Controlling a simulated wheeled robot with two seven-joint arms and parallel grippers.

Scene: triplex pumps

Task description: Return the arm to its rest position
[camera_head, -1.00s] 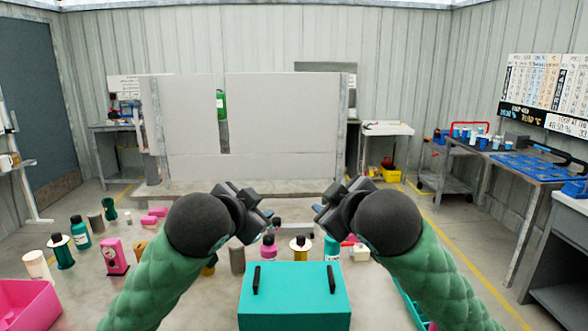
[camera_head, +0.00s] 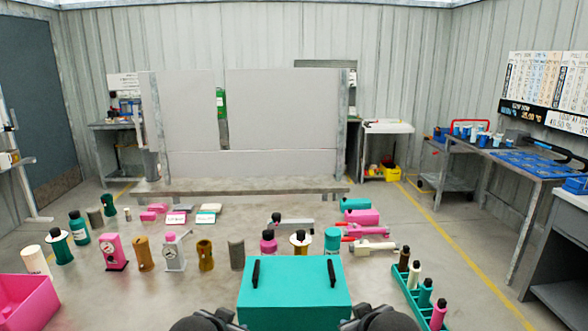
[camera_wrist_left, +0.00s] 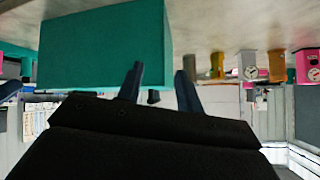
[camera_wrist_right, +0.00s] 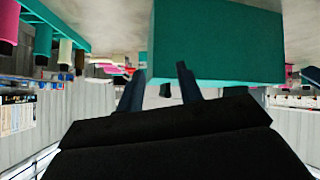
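My left gripper (camera_head: 222,315) and my right gripper (camera_head: 358,312) sit at the bottom edge of the head view, at the near side of a teal box (camera_head: 295,288) with two black handles. Most of both arms is out of the head view. In the left wrist view my left fingers (camera_wrist_left: 158,82) stand apart with nothing between them, and the teal box (camera_wrist_left: 85,55) is beyond them. In the right wrist view my right fingers (camera_wrist_right: 160,88) are also apart and empty, with the teal box (camera_wrist_right: 215,40) beyond.
Pump parts and bottles, such as a pink pump block (camera_head: 114,252), stand along the table (camera_head: 205,292). A pink bin (camera_head: 25,300) is at the left and a teal rack (camera_head: 408,290) with bottles at the right. A grey partition (camera_head: 280,115) stands behind.

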